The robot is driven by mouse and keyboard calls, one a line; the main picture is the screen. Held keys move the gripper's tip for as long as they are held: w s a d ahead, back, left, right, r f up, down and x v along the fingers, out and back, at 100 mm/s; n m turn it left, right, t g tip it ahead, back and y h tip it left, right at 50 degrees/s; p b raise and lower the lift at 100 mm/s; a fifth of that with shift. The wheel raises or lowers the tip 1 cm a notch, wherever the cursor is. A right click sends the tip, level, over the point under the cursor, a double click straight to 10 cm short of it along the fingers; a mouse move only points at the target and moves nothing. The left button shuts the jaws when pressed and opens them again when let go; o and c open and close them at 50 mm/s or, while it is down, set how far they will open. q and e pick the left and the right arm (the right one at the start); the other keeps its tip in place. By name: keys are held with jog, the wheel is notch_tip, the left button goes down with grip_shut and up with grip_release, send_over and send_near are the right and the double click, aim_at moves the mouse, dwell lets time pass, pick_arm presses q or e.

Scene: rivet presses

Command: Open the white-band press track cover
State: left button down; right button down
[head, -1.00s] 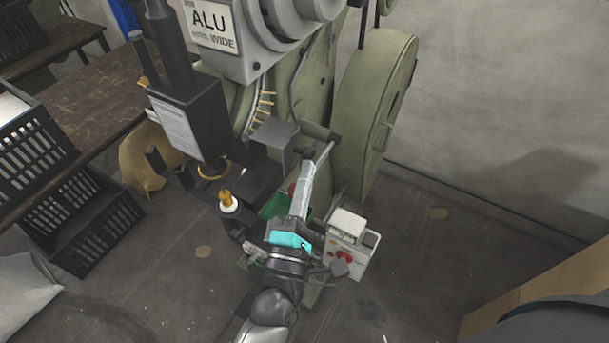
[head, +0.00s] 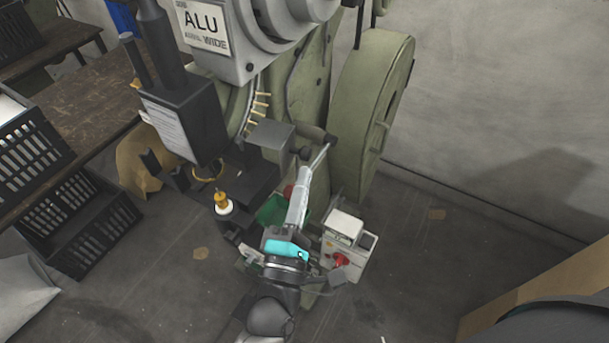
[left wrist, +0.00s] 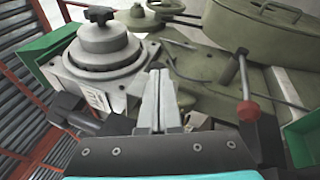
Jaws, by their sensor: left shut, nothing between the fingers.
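The green press (head: 315,100) with an "ALU" plate stands in the middle of the head view. A white band (head: 224,208) circles a small post with an orange top at its front. A curved row of brass-coloured rivets (head: 257,112) runs down the press side. I cannot pick out the track cover for certain. My left gripper (head: 304,172) reaches up from below, its pale fingers shut and empty beside the press's lower front, near a thin bar. In the left wrist view, its closed fingers (left wrist: 157,78) point at the grey-green machine. My right gripper is not in view.
A control box with a red button (head: 341,259) stands just right of my left gripper. Black crates (head: 85,220) stand left. Floor at right is mostly clear.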

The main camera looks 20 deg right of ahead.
pick_arm(q)
jog(key=b+v, duration=0.2)
jog(key=v, duration=1.2)
jog(key=shift+b, duration=0.3)
jog(key=shift+w, duration=0.1)
jog(key=a+f+m+g+y+b, duration=0.2)
jog(key=a+f+m+g, duration=0.15)
jog(key=f, duration=0.85)
jog(key=a+f+m+g+y+b, duration=0.15)
jog(key=f+m, duration=0.25)
jog(key=f, duration=0.8)
jog(key=a+f+m+g+y+b, duration=0.1)
jog(key=a+f+m+g+b, duration=0.25)
jog(key=f, duration=0.85)
jog(key=s+a+f+m+g+y+b, duration=0.15)
jog(key=s+a+f, duration=0.25)
jog(key=f, duration=0.4)
jog(key=s+a+f+m+g+y+b, duration=0.1)
jog(key=s+a+f+m+g+y, duration=0.1)
jog(key=s+a+f, duration=0.4)
jog(key=s+a+f+m+g+y+b, duration=0.2)
jog(key=s+a+f+m+g, duration=0.1)
jog(key=s+f, duration=0.6)
jog(key=shift+s+a+f+g+b, duration=0.15)
jog(key=shift+s+a+g+b, duration=0.4)
jog(key=shift+g, duration=0.55)
